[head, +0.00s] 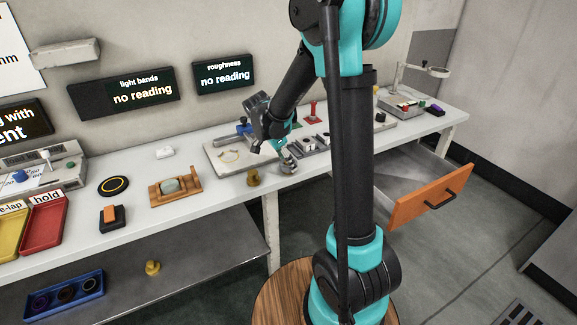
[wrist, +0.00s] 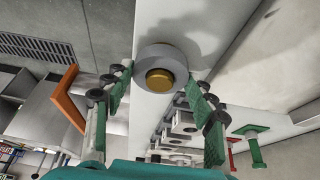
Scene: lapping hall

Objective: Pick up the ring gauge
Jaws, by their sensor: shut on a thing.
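The ring gauge, as I take it, is a thick grey ring (wrist: 146,56) in the wrist view. A brass-coloured round shows in its middle; I cannot tell whether it is inside the ring or behind it. My gripper (wrist: 160,82) is shut on the ring, with a green finger at each side. In the head view my gripper (head: 284,158) is over the front part of the bench, and the small grey ring (head: 288,166) shows at its fingertips. I cannot tell whether the ring touches the bench top.
The white bench (head: 225,185) holds a brass-coloured piece (head: 253,177) close to my gripper, a plate (head: 218,158) behind it and a wooden holder (head: 176,187) to the left. An orange-fronted drawer (head: 432,196) stands open at the right. A blue tray (head: 65,295) is on the lower shelf.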

